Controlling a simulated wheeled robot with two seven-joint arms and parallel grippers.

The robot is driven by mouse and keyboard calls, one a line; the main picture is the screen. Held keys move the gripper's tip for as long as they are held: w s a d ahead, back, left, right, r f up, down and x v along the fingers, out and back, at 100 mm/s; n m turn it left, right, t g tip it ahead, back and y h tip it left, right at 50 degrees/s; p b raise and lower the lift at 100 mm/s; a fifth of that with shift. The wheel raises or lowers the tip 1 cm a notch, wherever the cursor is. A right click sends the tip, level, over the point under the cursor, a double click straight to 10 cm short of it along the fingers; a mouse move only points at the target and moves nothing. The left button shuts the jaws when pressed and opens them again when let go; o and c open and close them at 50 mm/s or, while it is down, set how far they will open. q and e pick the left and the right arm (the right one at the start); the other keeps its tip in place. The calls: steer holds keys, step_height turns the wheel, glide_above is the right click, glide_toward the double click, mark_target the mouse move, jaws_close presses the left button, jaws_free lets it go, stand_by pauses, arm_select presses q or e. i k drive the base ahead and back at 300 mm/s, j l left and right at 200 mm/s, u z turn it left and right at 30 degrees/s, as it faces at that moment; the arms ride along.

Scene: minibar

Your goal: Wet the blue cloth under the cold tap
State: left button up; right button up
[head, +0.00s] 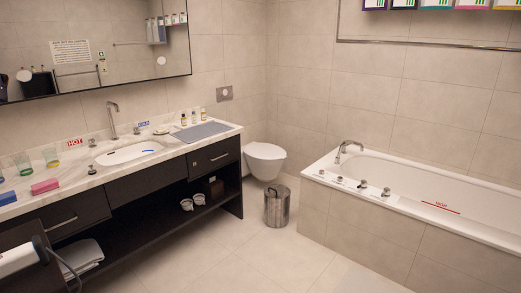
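A small blue block-like piece (7,198) lies at the left end of the counter; it may be the blue cloth, but is too small to be sure. A flat grey-blue folded piece (201,132) lies right of the basin. The sink spout (113,120) curves over the white basin (128,153), which has a blue mark on its inside. A blue COLD label (144,124) stands right of the spout, by a small metal knob (136,130). A red HOT label (74,143) stands left, by another knob (91,142). Neither gripper can be made out.
A pink block (45,186) and several glasses (50,155) stand on the counter's left. Small bottles (194,116) and a soap dish (161,131) are at its back right. A metal bin (277,206), toilet (264,158) and bathtub (420,205) stand right. The middle floor is clear.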

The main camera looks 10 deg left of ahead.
mark_target(136, 129)
steer(key=i+j+u, duration=0.2)
steer(key=i+u, duration=0.3)
steer(key=i, duration=0.2)
steer(key=i+u, duration=0.5)
steer(key=i, duration=0.25)
steer(key=i+l+u, duration=0.5)
steer(key=i, duration=0.2)
steer(key=i+j+u, duration=0.1)
steer(key=i+u, duration=0.3)
steer(key=i, duration=0.15)
steer(key=i+l+u, duration=0.15)
steer(key=i+u, duration=0.2)
steer(key=i, duration=0.25)
